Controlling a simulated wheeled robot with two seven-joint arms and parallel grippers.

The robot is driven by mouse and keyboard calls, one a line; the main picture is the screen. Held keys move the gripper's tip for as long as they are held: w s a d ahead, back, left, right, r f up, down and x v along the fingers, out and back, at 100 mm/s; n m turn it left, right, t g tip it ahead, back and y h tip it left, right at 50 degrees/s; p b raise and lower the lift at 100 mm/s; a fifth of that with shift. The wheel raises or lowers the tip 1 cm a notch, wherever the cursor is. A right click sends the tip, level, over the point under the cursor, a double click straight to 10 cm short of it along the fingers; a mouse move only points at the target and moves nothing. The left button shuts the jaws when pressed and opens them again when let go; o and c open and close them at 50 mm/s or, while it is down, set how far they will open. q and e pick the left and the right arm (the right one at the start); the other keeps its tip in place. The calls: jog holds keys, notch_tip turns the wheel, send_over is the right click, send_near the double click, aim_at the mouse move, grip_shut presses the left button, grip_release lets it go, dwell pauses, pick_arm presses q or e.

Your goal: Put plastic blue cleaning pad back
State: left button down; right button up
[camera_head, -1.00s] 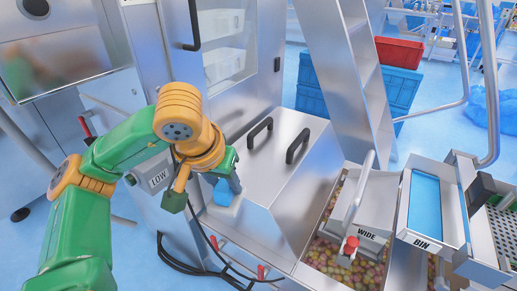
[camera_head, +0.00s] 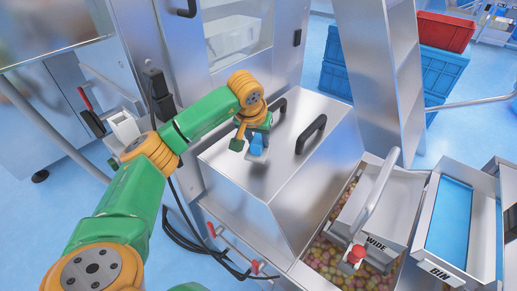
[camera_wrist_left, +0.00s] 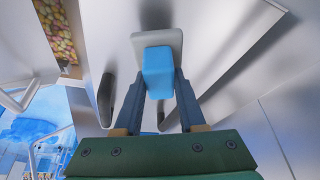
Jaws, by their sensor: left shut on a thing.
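The blue cleaning pad (camera_head: 257,146) is a small blue block, and in the left wrist view its blue block (camera_wrist_left: 158,70) sits on a rounded grey plate (camera_wrist_left: 157,40). My left gripper (camera_head: 257,139) is shut on the blue block, with one finger on each side of it. In the left wrist view my left gripper (camera_wrist_left: 158,82) shows the same hold. The pad is over the top of the steel housing, left of its two black handles; I cannot tell whether it touches the steel. My right gripper is not in view.
The steel housing (camera_head: 245,192) has black handles (camera_head: 311,133) on top. A tray marked WIDE (camera_head: 386,208) and a tray marked BIN (camera_head: 432,248) with a blue inside stand at right. Candy-like balls (camera_head: 322,245) lie below.

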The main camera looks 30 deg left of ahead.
aim_at(258, 149)
pick_arm(q)
notch_tip(258, 149, down, 3)
jog(key=shift+f, duration=0.15)
jog(key=shift+w, duration=0.1)
jog(key=shift+f+b, duration=0.15)
jog(key=shift+b, duration=0.15)
jog(key=c, duration=0.5)
grip_release()
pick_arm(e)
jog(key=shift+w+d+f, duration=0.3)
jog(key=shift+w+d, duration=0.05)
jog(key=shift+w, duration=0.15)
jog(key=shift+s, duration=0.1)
pick_arm(q)
jog(key=shift+r, duration=0.4)
jog(key=p+v, duration=0.2)
jog(key=v, duration=0.9)
jog(key=shift+r, duration=0.3)
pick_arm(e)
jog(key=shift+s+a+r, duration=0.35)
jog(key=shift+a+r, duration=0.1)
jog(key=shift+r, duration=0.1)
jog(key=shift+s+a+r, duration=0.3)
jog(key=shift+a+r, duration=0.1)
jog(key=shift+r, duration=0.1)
